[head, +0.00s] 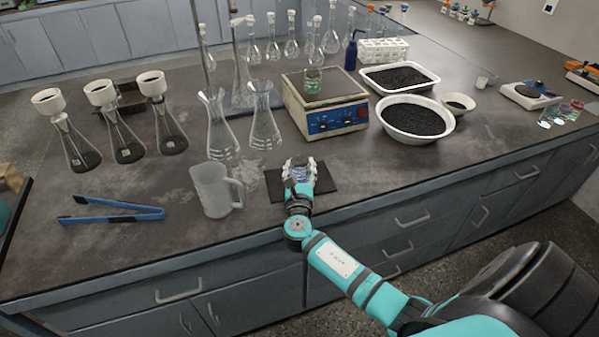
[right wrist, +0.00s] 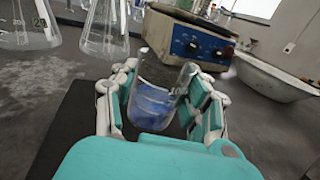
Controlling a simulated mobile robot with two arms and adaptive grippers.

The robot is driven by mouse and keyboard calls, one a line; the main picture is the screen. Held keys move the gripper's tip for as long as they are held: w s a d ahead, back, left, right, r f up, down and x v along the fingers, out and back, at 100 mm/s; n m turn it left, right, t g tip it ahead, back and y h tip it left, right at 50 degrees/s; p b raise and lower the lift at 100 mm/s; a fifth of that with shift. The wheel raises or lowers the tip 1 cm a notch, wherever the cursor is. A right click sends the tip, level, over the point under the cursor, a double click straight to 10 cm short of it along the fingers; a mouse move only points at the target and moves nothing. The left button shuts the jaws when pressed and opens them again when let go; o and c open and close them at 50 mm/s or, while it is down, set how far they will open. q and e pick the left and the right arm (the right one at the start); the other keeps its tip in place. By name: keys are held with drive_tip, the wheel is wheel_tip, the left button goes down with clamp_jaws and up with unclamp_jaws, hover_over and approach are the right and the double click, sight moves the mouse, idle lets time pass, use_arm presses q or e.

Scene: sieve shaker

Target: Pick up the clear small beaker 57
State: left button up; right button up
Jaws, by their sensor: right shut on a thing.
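A clear small beaker (right wrist: 156,92) with blue showing in its lower part stands between the fingers of my right gripper (right wrist: 162,105) in the right wrist view. The fingers are shut on it from both sides, and it looks slightly tilted in that view. In the head view my right gripper (head: 299,168) is over a dark mat (head: 325,181) near the bench's front edge, and the beaker is mostly hidden by the fingers. I cannot tell whether the beaker touches the mat. My left gripper is not in view.
A frosted jug (head: 212,190) and blue tongs (head: 110,211) are left of the mat. Glass flasks (head: 222,130) and a hot plate (head: 325,112) holding another small beaker (head: 313,80) stand behind. Bowls of black grains (head: 413,118) are at right. The bench front right of the mat is clear.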

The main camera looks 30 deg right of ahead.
sight(300, 160)
drive_tip(key=c, duration=0.4)
drive_tip(key=shift+r, duration=0.2)
drive_tip(key=shift+r+p, duration=0.35)
drive_tip(key=shift+r, duration=1.15)
drive_tip(key=shift+s+r, duration=0.1)
drive_tip(key=shift+s, duration=0.15)
drive_tip(key=s+a+r, duration=0.1)
drive_tip(key=s+a, duration=0.2)
drive_tip(key=s, duration=1.1)
drive_tip(key=r+p, duration=0.3)
drive_tip(key=s+r+p, duration=0.1)
drive_tip(key=r, duration=0.1)
drive_tip(key=shift+a+r+p, duration=0.25)
drive_tip(key=shift+a+p, duration=0.1)
drive_tip(key=shift+p, duration=0.05)
